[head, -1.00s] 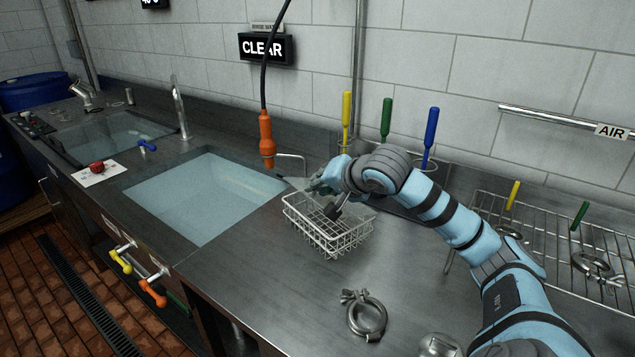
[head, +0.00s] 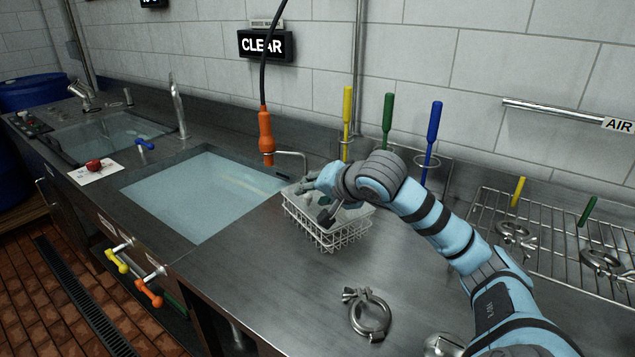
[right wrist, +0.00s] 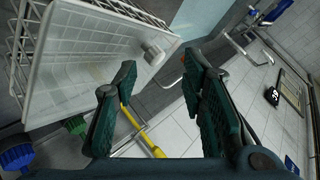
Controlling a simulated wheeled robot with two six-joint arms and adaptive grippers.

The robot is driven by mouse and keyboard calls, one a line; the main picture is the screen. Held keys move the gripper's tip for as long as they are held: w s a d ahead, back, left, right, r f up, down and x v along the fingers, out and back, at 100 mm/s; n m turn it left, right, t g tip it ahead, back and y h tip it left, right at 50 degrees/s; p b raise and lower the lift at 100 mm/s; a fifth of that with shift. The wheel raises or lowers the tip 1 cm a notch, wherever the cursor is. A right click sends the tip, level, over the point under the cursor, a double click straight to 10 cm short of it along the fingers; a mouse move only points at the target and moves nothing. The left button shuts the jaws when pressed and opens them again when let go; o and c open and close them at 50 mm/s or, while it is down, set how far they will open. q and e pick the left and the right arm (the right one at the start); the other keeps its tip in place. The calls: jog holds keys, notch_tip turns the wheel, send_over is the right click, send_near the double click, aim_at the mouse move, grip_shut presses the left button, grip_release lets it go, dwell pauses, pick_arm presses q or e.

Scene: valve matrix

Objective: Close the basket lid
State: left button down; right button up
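The white wire basket (head: 328,236) stands on the steel counter right of the water-filled sink. A pale flat lid (head: 351,214) lies over its top, partly hidden by my right gripper. The right wrist view shows the lid (right wrist: 82,72) as a white panel with a small pale knob (right wrist: 153,54), close to the basket wires (right wrist: 128,12). I cannot tell whether its edge sits fully down. My right gripper (head: 317,199) is just above the lid; in the right wrist view its fingers (right wrist: 160,75) are apart with nothing between them. My left gripper is not in view.
An orange hanging tool (head: 266,135) and a bent spout (head: 294,154) are behind the basket. Yellow, green and blue handles (head: 388,120) stand along the wall. A metal clamp (head: 368,314) lies in front. A wire rack (head: 560,240) is at right.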

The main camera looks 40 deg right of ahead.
notch_tip(320, 180, up, 9)
dwell(0.6)
